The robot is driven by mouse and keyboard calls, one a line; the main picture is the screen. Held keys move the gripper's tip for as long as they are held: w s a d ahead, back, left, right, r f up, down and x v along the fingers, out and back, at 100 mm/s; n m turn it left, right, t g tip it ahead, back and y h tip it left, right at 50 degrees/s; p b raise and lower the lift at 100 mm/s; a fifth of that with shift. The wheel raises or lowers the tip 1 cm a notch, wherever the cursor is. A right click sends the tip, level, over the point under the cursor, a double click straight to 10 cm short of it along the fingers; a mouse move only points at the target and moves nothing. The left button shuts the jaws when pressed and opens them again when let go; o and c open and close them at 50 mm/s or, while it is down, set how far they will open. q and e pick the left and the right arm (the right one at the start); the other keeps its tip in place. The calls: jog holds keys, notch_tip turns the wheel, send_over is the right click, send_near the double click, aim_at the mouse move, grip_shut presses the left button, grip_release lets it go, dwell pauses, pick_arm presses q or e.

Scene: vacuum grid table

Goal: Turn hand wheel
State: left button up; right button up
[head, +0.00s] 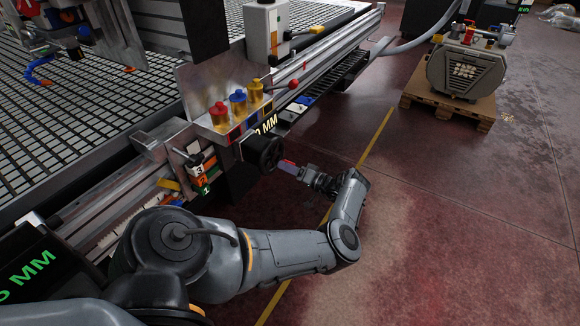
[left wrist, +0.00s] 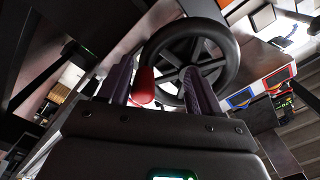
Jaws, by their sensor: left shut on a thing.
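The black hand wheel (head: 262,148) sits on the front side of the machine table, below a digital readout. In the left wrist view the wheel (left wrist: 232,62) fills the upper middle, its spoked face toward me. Its red handle (left wrist: 143,86) stands out from the rim at the lower left, between my finger pads. My left gripper (head: 286,166) reaches the wheel from the right and is shut on the red handle. In the left wrist view the gripper (left wrist: 160,85) has one dark pad on each side of the handle. My right gripper is not in view.
Above the wheel are red, blue and gold fittings (head: 238,102) and a red-knobbed lever (head: 293,84). The grid table (head: 110,85) fills the upper left. A pump (head: 466,70) stands on a wooden pallet (head: 450,108) at the upper right. The floor right of the wheel is clear.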

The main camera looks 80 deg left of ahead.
pick_arm(q)
jog(key=shift+w+a+r, duration=0.25)
jog(key=shift+r, duration=0.1)
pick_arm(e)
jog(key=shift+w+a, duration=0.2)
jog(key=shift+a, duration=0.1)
pick_arm(q)
jog(key=b+v, duration=1)
jog(key=v, duration=0.2)
jog(key=shift+w+d, duration=0.15)
jog(key=shift+d, duration=0.05)
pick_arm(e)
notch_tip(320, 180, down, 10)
pick_arm(q)
jog(key=shift+f, duration=0.15)
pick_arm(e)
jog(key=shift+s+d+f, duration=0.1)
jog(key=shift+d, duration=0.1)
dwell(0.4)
pick_arm(q)
jog(key=b+v, duration=0.1)
jog(key=v, duration=1)
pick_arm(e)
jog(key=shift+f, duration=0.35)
